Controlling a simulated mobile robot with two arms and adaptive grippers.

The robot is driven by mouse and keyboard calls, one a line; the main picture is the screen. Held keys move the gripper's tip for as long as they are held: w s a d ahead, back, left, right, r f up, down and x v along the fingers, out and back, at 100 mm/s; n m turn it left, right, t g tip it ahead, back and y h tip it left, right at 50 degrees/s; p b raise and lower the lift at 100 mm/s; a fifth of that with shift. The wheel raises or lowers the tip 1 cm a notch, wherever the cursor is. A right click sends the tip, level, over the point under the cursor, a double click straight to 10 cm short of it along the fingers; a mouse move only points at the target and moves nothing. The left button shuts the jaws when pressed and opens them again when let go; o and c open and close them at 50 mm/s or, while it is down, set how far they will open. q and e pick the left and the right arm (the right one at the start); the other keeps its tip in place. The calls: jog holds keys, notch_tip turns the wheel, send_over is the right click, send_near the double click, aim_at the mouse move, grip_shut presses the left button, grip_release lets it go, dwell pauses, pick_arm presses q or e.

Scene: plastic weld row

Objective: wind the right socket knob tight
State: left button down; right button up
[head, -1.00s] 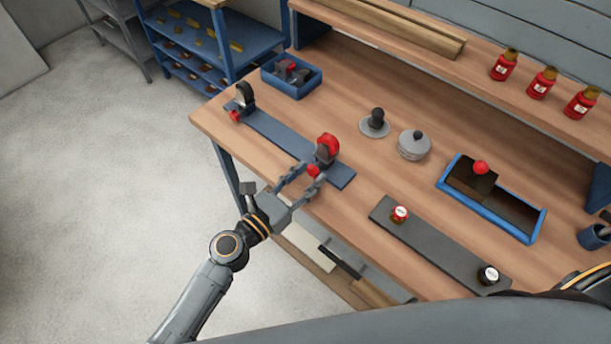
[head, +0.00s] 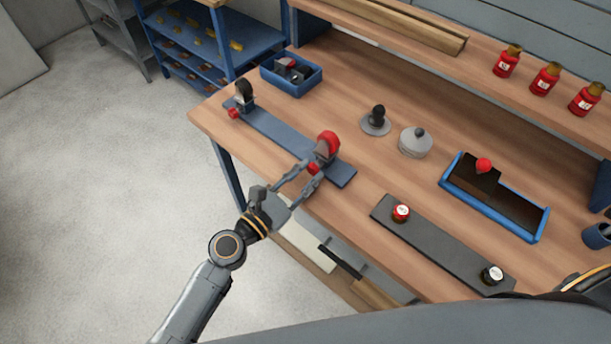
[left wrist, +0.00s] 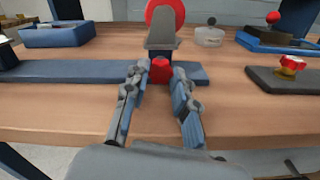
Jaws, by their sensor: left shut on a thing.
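A blue-grey strip (head: 276,130) on the bench carries two sockets. The right socket is a grey bracket (head: 322,151) holding a red disc (head: 329,140); its red knob (head: 313,169) faces me. In the left wrist view the red knob (left wrist: 161,71) sits between the fingertips below the grey bracket (left wrist: 161,37). My left gripper (head: 308,174) is shut on this knob, one finger on each side. The left socket holds a black disc (head: 244,88) and has its own red knob (head: 234,113). My right gripper is not in view.
A blue bin (head: 291,84) with parts stands behind the strip. A dark plate (head: 445,246) with two capped fittings lies to the right, near the front edge. A round grey pot (head: 415,143), a black-knobbed stand (head: 375,122) and a blue tray (head: 494,220) stand farther back.

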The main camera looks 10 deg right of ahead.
pick_arm(q)
jog(key=shift+m+b, duration=0.35)
jog(key=shift+m, duration=0.85)
jog(key=c, duration=1.1)
grip_release()
notch_tip(320, 180, up, 10)
